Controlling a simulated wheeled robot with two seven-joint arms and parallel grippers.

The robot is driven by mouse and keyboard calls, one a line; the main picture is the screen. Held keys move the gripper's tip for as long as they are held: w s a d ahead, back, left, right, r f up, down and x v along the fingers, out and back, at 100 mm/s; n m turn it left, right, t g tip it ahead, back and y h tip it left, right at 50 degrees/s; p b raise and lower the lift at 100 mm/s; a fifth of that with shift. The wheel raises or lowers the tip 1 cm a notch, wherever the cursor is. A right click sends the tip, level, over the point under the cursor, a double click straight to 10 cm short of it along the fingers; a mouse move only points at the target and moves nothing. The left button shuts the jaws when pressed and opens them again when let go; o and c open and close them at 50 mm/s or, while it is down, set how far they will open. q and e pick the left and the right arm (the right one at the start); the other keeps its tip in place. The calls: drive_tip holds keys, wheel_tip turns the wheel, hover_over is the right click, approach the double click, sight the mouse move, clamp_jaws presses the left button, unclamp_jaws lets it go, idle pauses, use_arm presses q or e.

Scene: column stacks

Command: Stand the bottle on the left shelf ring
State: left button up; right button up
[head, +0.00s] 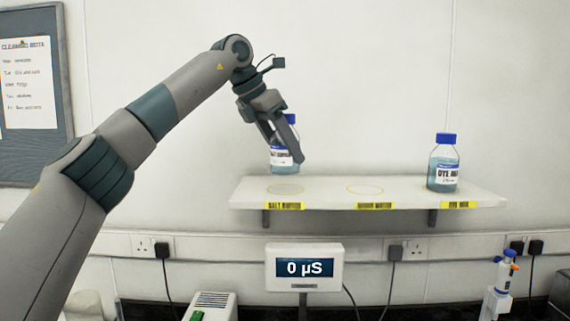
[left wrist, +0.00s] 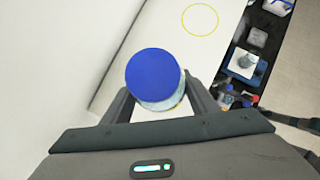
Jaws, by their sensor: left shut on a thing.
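The bottle (head: 281,156) is clear glass with a blue cap and a white label that seems to read "SALT BUFFER". My left gripper (head: 287,152) is shut on it and holds it upright, just above the left ring (head: 285,189) on the shelf (head: 325,198). I cannot tell whether its base touches the shelf. In the left wrist view the bottle's blue cap (left wrist: 154,76) sits between the fingers. The left ring lies over a yellow "SALT BUFFER" tag (head: 286,206). My right gripper is not in view.
The middle ring (head: 365,190) is empty and also shows in the left wrist view (left wrist: 200,20). A "DYE MIX" bottle (head: 443,165) stands at the shelf's right end. A meter (head: 304,267) reading "0 µS" is below the shelf. A pipette (head: 502,280) stands at lower right.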

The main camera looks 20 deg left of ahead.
sight(285, 164)
use_arm(q)
drive_tip(key=shift+d, duration=0.1)
drive_tip(key=shift+f+p, duration=0.55)
drive_tip(key=shift+f, duration=1.4)
drive_tip(key=o, duration=1.4)
drive_tip(key=shift+f, duration=0.1)
drive_tip(key=b+v, duration=0.2)
drive_tip(key=v, duration=1)
